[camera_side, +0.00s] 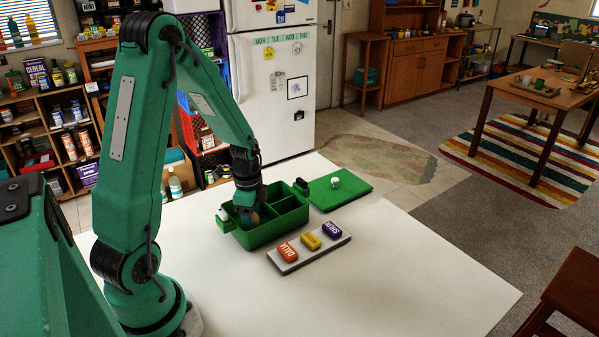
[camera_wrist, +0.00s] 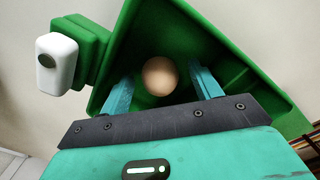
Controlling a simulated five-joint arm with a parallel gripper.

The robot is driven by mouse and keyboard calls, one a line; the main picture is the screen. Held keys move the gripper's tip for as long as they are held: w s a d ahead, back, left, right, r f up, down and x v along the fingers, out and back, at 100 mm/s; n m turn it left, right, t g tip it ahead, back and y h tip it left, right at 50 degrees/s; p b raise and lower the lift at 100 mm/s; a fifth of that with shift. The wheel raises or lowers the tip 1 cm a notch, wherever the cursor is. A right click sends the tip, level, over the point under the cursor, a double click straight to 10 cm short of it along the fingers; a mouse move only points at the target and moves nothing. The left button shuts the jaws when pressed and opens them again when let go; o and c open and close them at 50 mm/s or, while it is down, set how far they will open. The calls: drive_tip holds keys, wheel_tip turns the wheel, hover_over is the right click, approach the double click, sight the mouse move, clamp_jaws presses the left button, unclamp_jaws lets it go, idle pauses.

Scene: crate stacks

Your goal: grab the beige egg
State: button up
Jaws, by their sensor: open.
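The beige egg (camera_wrist: 160,76) lies inside a compartment of the green crate (camera_wrist: 188,20), seen in the wrist view. My gripper (camera_wrist: 160,85) is open, with one teal finger on each side of the egg and a visible gap on both sides. In the side view my gripper (camera_side: 249,214) reaches down into the left compartment of the green crate (camera_side: 262,239). There the egg is mostly hidden by my gripper.
A grey tray (camera_side: 290,268) with orange, yellow and purple blocks lies in front of the crate. A green board (camera_side: 340,192) with a small white object (camera_side: 335,182) is behind it. A white item (camera_wrist: 55,64) sits at the crate's outer side. The right of the white table is clear.

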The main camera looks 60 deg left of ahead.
idle(0.4)
drive_tip(key=c, duration=1.1)
drive_tip(key=shift+o, duration=0.2)
drive_tip(key=shift+r, duration=0.75)
drive_tip(key=r, duration=0.3)
drive_tip(key=shift+d, duration=0.2)
drive_tip(key=d+r, duration=0.6)
drive_tip(key=d, duration=0.5)
drive_tip(key=shift+s+d+r, duration=0.15)
drive_tip(key=shift+r, duration=0.1)
